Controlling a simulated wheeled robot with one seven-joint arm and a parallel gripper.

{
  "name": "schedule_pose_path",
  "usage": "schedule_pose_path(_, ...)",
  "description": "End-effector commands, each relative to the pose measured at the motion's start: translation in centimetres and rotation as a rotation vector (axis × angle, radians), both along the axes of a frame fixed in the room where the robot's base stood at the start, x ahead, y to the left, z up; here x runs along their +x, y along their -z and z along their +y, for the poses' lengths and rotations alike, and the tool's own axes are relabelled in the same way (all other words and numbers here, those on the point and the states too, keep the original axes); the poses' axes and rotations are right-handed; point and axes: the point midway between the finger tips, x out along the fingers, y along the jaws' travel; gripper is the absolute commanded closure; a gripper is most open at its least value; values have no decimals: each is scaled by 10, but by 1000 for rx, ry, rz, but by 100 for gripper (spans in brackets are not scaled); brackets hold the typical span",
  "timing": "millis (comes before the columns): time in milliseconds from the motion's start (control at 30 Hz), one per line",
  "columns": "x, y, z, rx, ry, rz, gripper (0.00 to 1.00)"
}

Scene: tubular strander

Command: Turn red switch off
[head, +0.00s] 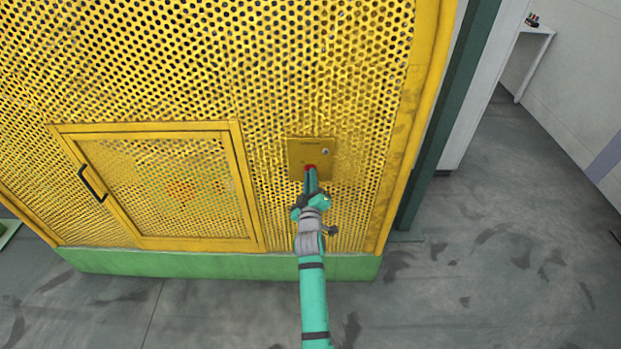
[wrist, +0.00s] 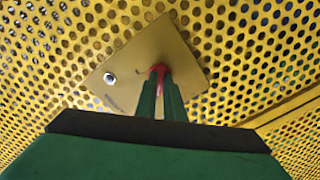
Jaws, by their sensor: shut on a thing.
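The red switch (head: 310,168) sits on a square yellow plate (head: 325,150) fixed to the yellow perforated panel. It also shows in the wrist view (wrist: 160,69), between the tips of my gripper's green fingers. My gripper (head: 310,174) is at the plate, in front of the switch, and is shut on it. In the wrist view my gripper (wrist: 161,80) reaches up to the plate (wrist: 135,60). The fingers hide most of the switch, so its turned position cannot be told.
A small round silver part (head: 326,152) is on the plate, upper right of the switch. A yellow mesh door (head: 160,185) with a black handle (head: 92,184) is to the left. A dark green post (head: 450,120) stands to the right. Open grey floor (head: 500,260) lies at right.

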Motion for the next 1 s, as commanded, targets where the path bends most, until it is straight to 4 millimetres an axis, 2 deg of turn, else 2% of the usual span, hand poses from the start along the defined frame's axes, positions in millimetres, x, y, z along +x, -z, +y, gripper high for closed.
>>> schedule_pose_path(333,0,2,2,-5,-1,4,100)
schedule_pose_path(400,0,2,2,-5,-1,4,80)
schedule_pose_path(433,0,2,2,-4,-1,4,73)
schedule_pose_path(767,-1,1,1,-3,-1,1,73)
schedule_pose_path(867,-7,2,1,-3,-1,2,73)
schedule_pose_path(1000,-26,2,0,-2,0,3,73)
